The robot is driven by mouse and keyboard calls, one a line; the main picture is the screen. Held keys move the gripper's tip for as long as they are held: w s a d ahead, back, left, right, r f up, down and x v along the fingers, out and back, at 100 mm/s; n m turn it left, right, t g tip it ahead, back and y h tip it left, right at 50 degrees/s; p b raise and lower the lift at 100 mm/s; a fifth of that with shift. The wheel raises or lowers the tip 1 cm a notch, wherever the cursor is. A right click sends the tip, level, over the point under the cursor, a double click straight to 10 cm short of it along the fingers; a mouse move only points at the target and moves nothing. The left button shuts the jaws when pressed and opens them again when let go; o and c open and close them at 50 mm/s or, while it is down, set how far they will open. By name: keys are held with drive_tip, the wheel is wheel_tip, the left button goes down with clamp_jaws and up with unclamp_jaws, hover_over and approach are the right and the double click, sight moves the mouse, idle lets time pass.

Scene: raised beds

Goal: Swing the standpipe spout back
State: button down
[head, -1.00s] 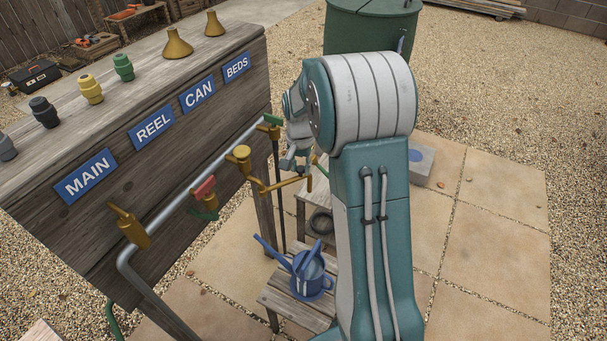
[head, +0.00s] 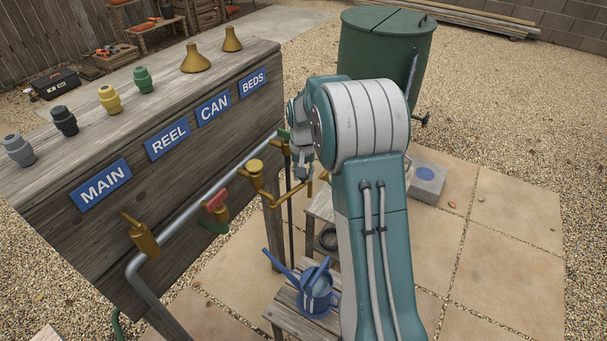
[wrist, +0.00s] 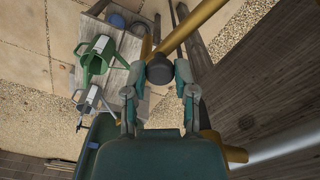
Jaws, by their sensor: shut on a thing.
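The brass standpipe spout (head: 288,198) reaches out from the brass valve (head: 253,175) below the CAN label, bent toward the right. Its outer end is beside my gripper (head: 304,179). In the wrist view, the brass spout (wrist: 190,28) runs to the upper right, with a dark round knob (wrist: 159,70) at its near end. My gripper's fingers (wrist: 160,92) stand on either side of the knob and are shut on the spout's end. My arm hides part of the area behind it.
The wooden stand (head: 150,215) with its pipe (head: 190,215) is close on the left. A blue watering can (head: 318,295) stands on a low bench below the spout. A green watering can (wrist: 97,58) shows in the wrist view. Paving at right is open beyond a grey block (head: 426,180).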

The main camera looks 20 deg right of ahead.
drive_tip(key=shift+c, duration=2.1)
unclamp_jaws()
drive_tip(key=shift+d, duration=0.1)
wheel_tip(320, 180, up, 12)
drive_tip(key=shift+f, duration=0.1)
